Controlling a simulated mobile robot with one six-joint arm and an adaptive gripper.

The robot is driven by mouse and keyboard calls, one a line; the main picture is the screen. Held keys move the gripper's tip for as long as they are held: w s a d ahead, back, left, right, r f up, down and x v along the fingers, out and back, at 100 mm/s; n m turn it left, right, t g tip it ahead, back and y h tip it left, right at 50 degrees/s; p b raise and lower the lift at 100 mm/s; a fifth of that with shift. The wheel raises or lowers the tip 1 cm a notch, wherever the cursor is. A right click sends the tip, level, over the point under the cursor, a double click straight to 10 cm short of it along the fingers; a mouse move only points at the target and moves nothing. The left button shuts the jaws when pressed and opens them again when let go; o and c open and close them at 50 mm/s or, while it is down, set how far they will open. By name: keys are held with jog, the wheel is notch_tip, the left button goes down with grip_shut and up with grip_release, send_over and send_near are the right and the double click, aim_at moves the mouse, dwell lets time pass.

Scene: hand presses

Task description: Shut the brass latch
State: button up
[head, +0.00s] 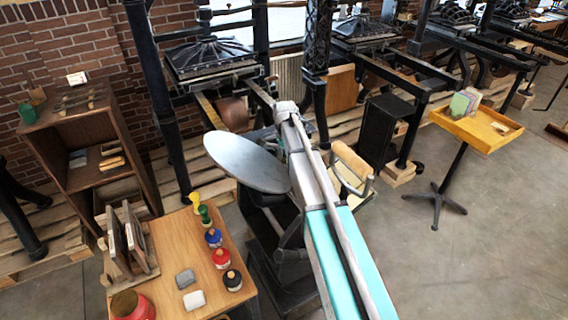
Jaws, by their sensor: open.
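I cannot make out a brass latch in the head view. My gripper does not show clearly; my teal and grey arm reaches up from the bottom edge over a small dark press and hides part of it. The press has a round grey disc (245,161) to the left of my arm. A tan roller (351,160) in a metal frame shows on the right of my arm.
A wooden table (163,232) with stamps, ink pots and blocks stands at the lower left. A brown shelf (62,130) is behind it. A yellow tray (478,126) on a black stand is at the right. The floor (480,255) at lower right is clear.

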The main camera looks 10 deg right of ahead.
jog(key=shift+f+b, duration=0.6)
jog(key=shift+f, duration=0.25)
grip_shut()
